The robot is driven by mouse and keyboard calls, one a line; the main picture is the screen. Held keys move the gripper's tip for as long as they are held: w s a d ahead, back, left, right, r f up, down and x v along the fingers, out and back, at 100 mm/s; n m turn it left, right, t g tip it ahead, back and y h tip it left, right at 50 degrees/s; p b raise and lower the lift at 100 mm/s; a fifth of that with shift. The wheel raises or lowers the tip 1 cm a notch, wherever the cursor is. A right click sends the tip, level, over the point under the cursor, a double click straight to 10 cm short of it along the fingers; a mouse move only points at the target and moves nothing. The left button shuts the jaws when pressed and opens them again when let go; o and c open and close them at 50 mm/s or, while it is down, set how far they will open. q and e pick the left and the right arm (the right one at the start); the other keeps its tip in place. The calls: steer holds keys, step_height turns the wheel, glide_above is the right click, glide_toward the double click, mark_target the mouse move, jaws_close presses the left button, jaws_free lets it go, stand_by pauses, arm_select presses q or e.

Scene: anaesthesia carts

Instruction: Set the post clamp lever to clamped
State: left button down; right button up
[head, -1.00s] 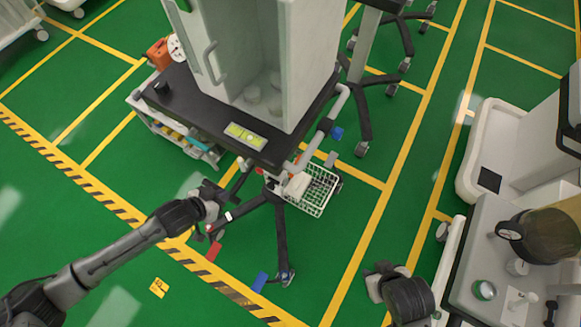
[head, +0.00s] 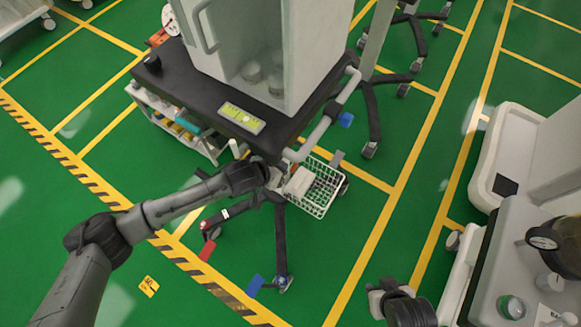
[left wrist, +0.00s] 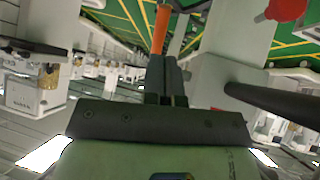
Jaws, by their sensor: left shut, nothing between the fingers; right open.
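My left gripper (head: 273,176) is at the front edge of the cart's dark top, above the wheeled legs and beside the white basket; its fingertips are hard to make out in the head view. In the left wrist view its dark fingers (left wrist: 166,78) are shut together with nothing between them. An orange bar (left wrist: 160,28), which looks like the post clamp lever, stands just beyond the fingertips; I cannot tell whether they touch. My right gripper (head: 385,296) is open and empty at the lower right, away from the cart.
The dark cart top (head: 185,95) carries a white cabinet (head: 265,40). A white wire basket (head: 322,190) hangs beside the post. A blue knob (head: 346,120) is on the side rail. A red knob (left wrist: 287,10) shows in the wrist view.

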mark_target(295, 164)
arm_select(q)
steer(key=shift+b+x, duration=1.15)
steer(key=shift+x, duration=1.45)
arm_select(e)
steer(key=shift+f, duration=1.45)
arm_select(q)
steer(key=shift+f, duration=0.1)
